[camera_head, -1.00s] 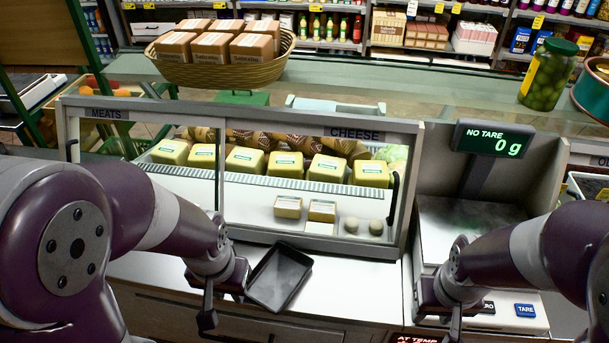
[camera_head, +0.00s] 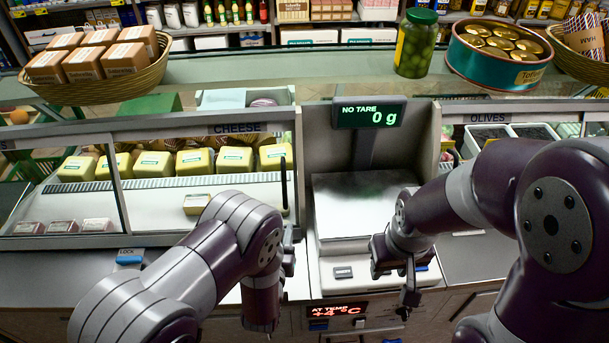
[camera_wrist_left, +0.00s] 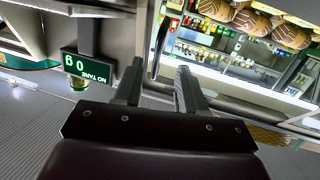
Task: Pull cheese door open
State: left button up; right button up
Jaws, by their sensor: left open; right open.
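The cheese door is a glass pane in a grey frame under the CHEESE label (camera_head: 237,127). It stands in front of a row of yellow cheese blocks (camera_head: 195,161). Its dark upright handle (camera_head: 284,186) is at the pane's right edge. My left gripper is mostly hidden behind its own wrist in the head view, below the handle. In the left wrist view, which is upside down, my left gripper (camera_wrist_left: 158,82) is open and empty, with the handle (camera_wrist_left: 160,47) beyond and between the fingertips. My right gripper (camera_head: 408,297) is open, pointing down in front of the scale.
The scale (camera_head: 365,205) stands right of the door, its display (camera_head: 368,113) reading 0 g. A basket of boxes (camera_head: 95,85), a pickle jar (camera_head: 416,45) and a round tin (camera_head: 497,55) stand on the upper shelf. An olives case (camera_head: 500,130) is further right.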

aim_at(283, 183)
pick_arm(q)
jog(key=shift+t, duration=0.9)
jog(key=w+r+p, duration=0.1)
jog(key=w, duration=0.3)
jog(key=w+d+r+p, duration=0.1)
jog(key=w, duration=0.3)
jog(key=w+d+r+p, duration=0.1)
jog(key=w, duration=0.4)
jog(key=shift+w+r, duration=0.1)
jog(key=shift+r, duration=0.1)
grip_shut()
jog(key=shift+a, duration=0.1)
